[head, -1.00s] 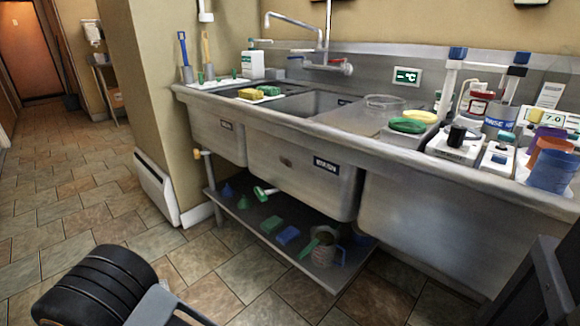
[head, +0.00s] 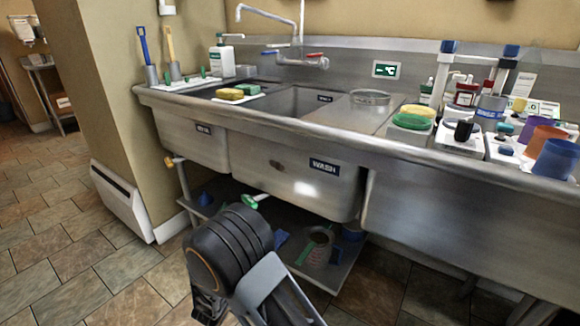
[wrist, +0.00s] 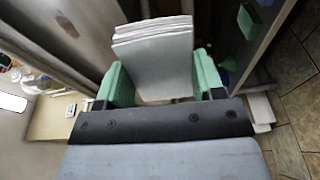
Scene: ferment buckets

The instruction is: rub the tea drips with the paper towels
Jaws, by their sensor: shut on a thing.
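The paper towels (wrist: 155,55) are a thick white folded stack in the wrist view. My gripper (wrist: 160,82) is shut on them, with a green finger on each side, and the stack sticks out past the fingertips. A small brown patch, which looks like the tea drips (head: 276,163), is on the steel front of the basin labelled WASH in the head view. A dark brown patch also shows at the upper left of the wrist view (wrist: 67,27), apart from the towels. In the head view my arm stands low in front of the sink and hides the gripper and towels.
The steel sink (head: 300,135) has a rounded front edge and a low shelf (head: 340,272) with several small items beneath. Sponges (head: 230,94), a yellow-green pair (head: 412,121), and cups (head: 553,160) stand on top. A white heater (head: 122,200) is at left. Tiled floor is clear at left.

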